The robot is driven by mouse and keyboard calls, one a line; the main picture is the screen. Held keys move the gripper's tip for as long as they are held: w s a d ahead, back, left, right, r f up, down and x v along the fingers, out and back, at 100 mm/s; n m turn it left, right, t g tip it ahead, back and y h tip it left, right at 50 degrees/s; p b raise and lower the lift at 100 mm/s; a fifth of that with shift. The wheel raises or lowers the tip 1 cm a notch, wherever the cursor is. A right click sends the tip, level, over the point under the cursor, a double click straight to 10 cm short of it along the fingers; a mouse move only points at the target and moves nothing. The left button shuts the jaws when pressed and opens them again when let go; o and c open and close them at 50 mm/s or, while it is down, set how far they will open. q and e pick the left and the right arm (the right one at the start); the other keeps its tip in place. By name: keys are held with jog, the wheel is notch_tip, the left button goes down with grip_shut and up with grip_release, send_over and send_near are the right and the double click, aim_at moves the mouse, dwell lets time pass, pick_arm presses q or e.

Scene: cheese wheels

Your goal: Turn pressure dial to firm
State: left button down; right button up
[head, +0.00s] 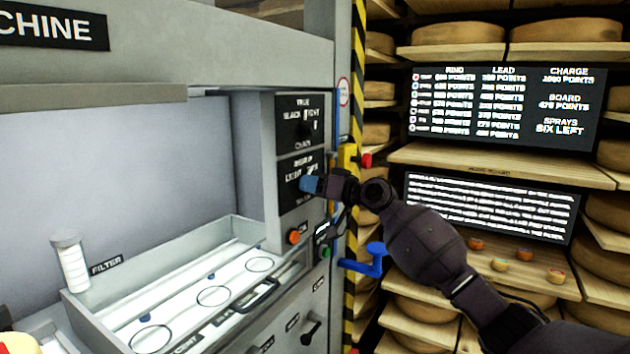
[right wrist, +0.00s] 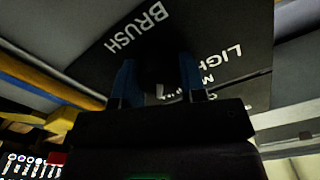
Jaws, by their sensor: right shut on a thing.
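The lower dial panel (head: 288,168) is a black plate on the machine's front, with white lettering that includes LIGHT. My right gripper (head: 310,184) is at this panel, its blue fingers against its lower right part. In the right wrist view the gripper (right wrist: 160,82) is shut on a dark dial knob (right wrist: 158,66), one blue finger on each side. The panel's words BRUSH and LIGHT show around it; other lettering is partly covered by the gripper. The dial's pointer and setting cannot be made out. My left gripper is not in view.
Another black panel with a dark knob (head: 306,130) sits just above. Below are an orange button (head: 294,237) and a green button (head: 324,252). A blue lever (head: 364,262) sticks out under my right arm. A tray (head: 80,305) with ringed spots lies left; cheese shelves (head: 450,153) stand right.

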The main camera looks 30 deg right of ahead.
jog(key=shift+m+p, duration=0.55)
jog(key=shift+m, duration=0.55)
jog(key=o, duration=0.9)
jog(key=shift+s+d, duration=0.1)
jog(key=v, duration=1)
jog(key=shift+s+d, duration=0.2)
jog(key=shift+s, duration=0.05)
